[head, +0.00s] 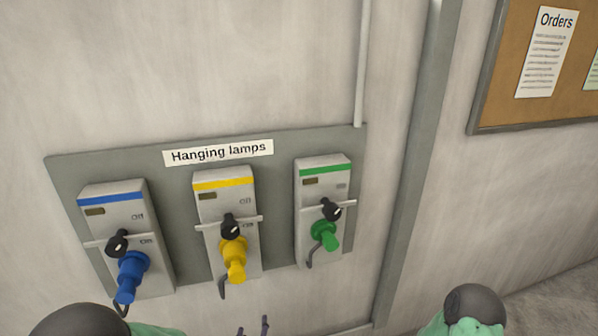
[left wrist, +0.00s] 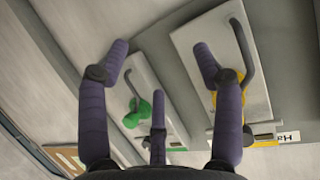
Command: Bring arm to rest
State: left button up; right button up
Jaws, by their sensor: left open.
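My left gripper (left wrist: 160,75) has purple-grey fingers spread open and empty in the left wrist view. Dark fingertips of it (head: 253,328) just show at the bottom edge of the head view, below the yellow switch box (head: 212,208). In the left wrist view its fingers are in front of the panel, near the yellow plug (left wrist: 216,98) and green plug (left wrist: 137,112); I cannot tell whether they touch anything. Part of my right arm (head: 475,312) shows at the lower right of the head view, but its gripper is out of frame.
A grey wall panel (head: 70,165) labelled "Hanging lamps" carries a blue-striped box (head: 98,216), the yellow one and a green-striped box (head: 310,185), each with a coloured plug. A metal post (head: 415,170) stands right of it. An "Orders" board (head: 500,75) hangs upper right.

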pick_arm(q)
notch_tip(320, 180, down, 11)
jog(key=s+g+h, duration=0.2)
jog(key=s+g, duration=0.1)
jog(key=g, duration=0.1)
jog(key=s+d+f+n+g+h, duration=0.1)
jog(key=s+f+n+g+h, duration=0.1)
jog(key=s+f+g, duration=0.7)
jog(key=s+f+h+p, duration=0.1)
jog(key=s+f, duration=0.5)
jog(key=shift+s+f, duration=0.25)
